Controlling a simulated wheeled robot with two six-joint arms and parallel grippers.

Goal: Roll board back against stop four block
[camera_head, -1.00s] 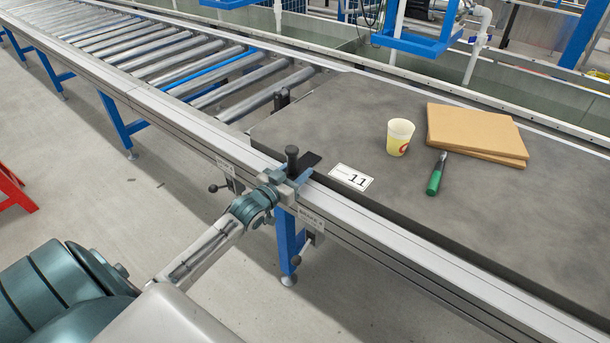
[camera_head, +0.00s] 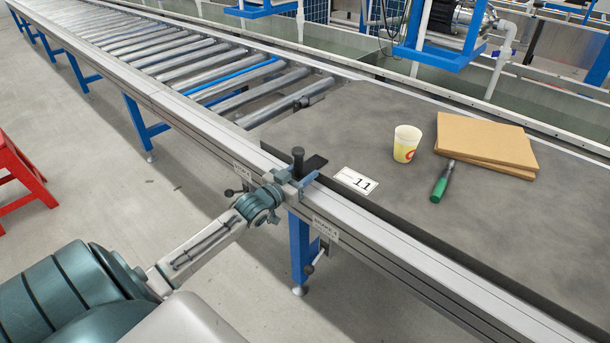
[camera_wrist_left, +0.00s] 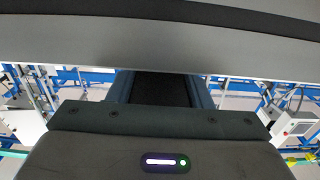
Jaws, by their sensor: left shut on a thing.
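The board (camera_head: 330,120) is a wide dark grey slab lying flat on the roller conveyor. A black upright post on a black plate (camera_head: 298,156) sits at its near left corner. My left gripper (camera_head: 302,183) reaches over the near rail at this corner and is shut, apparently on the part with the black post. In the left wrist view the fingers (camera_wrist_left: 160,88) flank a dark surface under a grey rail. A tag (camera_head: 325,228) on the near rail seems to end in 4; its text is blurred. I cannot clearly make out the stop block. My right gripper is out of view.
A yellow cup (camera_head: 406,144), brown cardboard sheets (camera_head: 487,142), a green-handled tool (camera_head: 442,184) and a card marked 11 (camera_head: 356,181) rest on the board. Bare rollers (camera_head: 225,82) run to the upper left. A red stool (camera_head: 18,170) stands at the left.

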